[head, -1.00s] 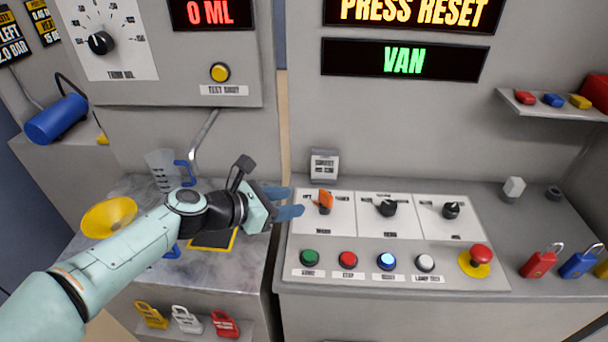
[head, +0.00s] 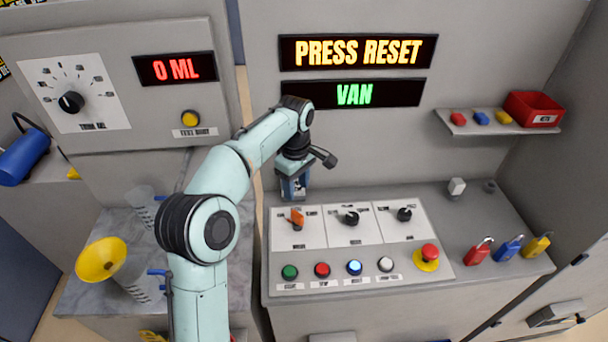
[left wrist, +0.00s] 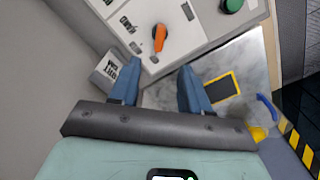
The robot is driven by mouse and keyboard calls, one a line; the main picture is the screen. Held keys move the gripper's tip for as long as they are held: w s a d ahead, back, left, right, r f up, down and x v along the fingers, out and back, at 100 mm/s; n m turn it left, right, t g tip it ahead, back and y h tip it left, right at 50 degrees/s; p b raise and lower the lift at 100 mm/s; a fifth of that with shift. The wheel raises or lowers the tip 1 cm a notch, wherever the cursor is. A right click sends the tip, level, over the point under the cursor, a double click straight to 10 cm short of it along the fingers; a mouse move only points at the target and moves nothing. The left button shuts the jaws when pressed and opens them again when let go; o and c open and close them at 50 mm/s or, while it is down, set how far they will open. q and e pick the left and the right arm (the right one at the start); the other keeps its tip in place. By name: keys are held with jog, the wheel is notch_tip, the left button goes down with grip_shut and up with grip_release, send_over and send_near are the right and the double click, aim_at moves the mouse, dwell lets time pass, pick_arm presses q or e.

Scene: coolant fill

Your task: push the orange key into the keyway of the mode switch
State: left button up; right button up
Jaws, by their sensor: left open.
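The orange key (head: 296,217) stands on the mode switch (head: 290,236), the leftmost of three white switch panels on the console. I cannot tell how deep the key sits in the keyway. My left gripper (head: 294,196) is open and points down, just behind the key. In the left wrist view the key (left wrist: 159,38) lies beyond the two blue fingertips (left wrist: 161,72), roughly in line with the gap between them. Nothing is between the fingers. My right gripper is not in view.
Two black knobs, one on each panel (head: 353,222), stand right of the key. Several round buttons (head: 322,270) and a red emergency stop (head: 429,253) line the front. A small white label block (left wrist: 111,70) stands close beside a finger. A yellow funnel (head: 101,259) is at left.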

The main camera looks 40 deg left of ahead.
aim_at(297, 214)
pick_arm(q)
notch_tip(297, 214, down, 10)
jog(key=shift+r+b, duration=0.2)
jog(key=shift+b, duration=0.55)
jog(key=shift+f, duration=0.6)
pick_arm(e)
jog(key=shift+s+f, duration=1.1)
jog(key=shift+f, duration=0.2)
pick_arm(q)
jog(key=shift+c, duration=0.3)
grip_shut()
jog(key=shift+o, duration=0.2)
grip_release()
